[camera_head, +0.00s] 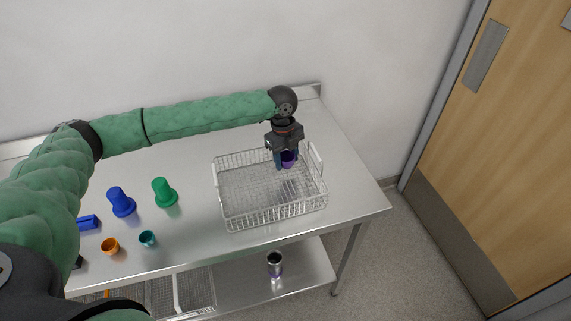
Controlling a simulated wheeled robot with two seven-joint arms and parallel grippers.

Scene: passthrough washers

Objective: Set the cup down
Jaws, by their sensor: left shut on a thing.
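A small purple cup (288,159) is between the fingers of my left gripper (282,160). The gripper points down and is shut on the cup. Cup and gripper are over the back right part of a wire basket (233,193), which stands on a steel table (345,196). I cannot tell whether the cup touches the basket floor. The gripper fingers hide part of the cup. My right gripper is not in view.
A blue cup-like piece (121,202), a green one (165,193), an orange cup (110,246), a teal cup (147,239) and a blue block (88,223) stand left of the basket. A metal tumbler (274,264) is on the lower shelf (305,272). The basket looks otherwise empty.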

